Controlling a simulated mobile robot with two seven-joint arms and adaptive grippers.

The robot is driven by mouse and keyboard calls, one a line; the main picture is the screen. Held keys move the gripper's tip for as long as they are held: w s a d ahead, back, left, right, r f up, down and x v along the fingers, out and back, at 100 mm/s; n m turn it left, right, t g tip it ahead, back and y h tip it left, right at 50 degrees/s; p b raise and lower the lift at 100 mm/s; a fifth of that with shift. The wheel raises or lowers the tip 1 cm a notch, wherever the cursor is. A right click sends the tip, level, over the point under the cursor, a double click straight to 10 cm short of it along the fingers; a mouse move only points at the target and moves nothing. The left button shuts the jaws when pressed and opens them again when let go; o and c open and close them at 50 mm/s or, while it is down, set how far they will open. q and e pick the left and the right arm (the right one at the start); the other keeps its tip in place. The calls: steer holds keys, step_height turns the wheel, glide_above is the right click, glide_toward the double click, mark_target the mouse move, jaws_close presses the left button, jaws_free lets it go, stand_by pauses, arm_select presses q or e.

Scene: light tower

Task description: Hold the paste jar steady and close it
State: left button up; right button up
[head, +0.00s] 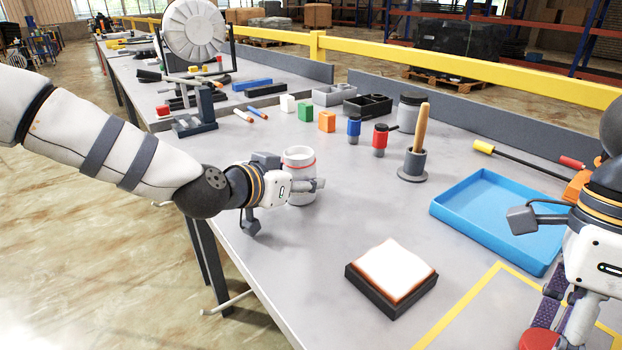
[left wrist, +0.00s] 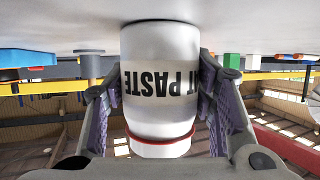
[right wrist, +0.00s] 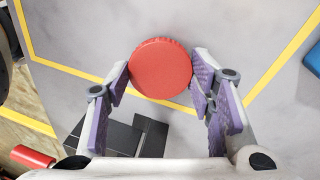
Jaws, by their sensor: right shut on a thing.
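The white paste jar (head: 299,178) stands upright on the bench, with a red ring near its open top. In the left wrist view the jar (left wrist: 160,90) appears upside down with "PASTE" lettering. My left gripper (head: 305,187) has its fingers on both sides of the jar, very close to its wall; I cannot tell whether they press on it. The round red lid (right wrist: 160,68) is between the fingertips of my right gripper (right wrist: 160,80), which is shut on it. In the head view the lid (head: 540,339) is at the lower right, well apart from the jar.
A black block with a white-topped pad (head: 392,270) lies between jar and lid. A blue tray (head: 500,218) is at the right. A wooden-handled brush in a grey holder (head: 413,165), red (head: 380,140) and blue (head: 354,130) bottles stand behind. The bench in front of the jar is clear.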

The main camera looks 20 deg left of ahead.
mark_target(289, 160)
arm_select(q)
steer(key=c, duration=0.8)
steer(key=shift+r, duration=0.1)
